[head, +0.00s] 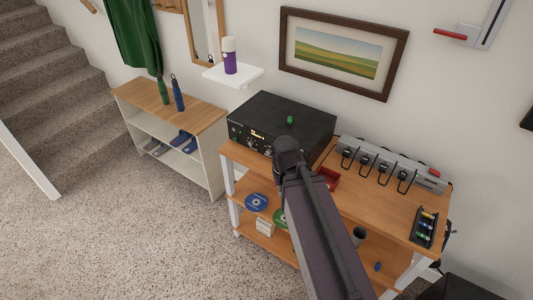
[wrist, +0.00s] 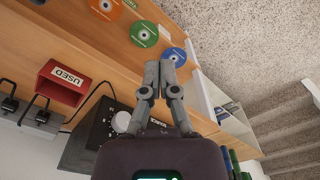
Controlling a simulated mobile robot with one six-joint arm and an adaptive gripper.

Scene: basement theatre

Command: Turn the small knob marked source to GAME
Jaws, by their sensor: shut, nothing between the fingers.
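The black receiver (head: 290,115) sits on the wooden shelf unit, with a lit display and several small knobs on its front panel (head: 247,137). My arm covers the right part of that front in the head view. In the wrist view the receiver (wrist: 84,142) is at lower left, seen upside down, with a large pale knob (wrist: 122,122). Which knob is marked source cannot be read. My gripper (wrist: 161,70) is shut and empty, its fingertips over the lower shelf area in the picture. It appears apart from the receiver; its fingers are hidden in the head view.
A red box marked USED (wrist: 65,82) is beside the receiver. A power strip with plugs (head: 390,165) lies along the wall. Discs (head: 256,202) are on the lower shelf. A shoe rack (head: 170,105) stands left. Carpet in front is clear.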

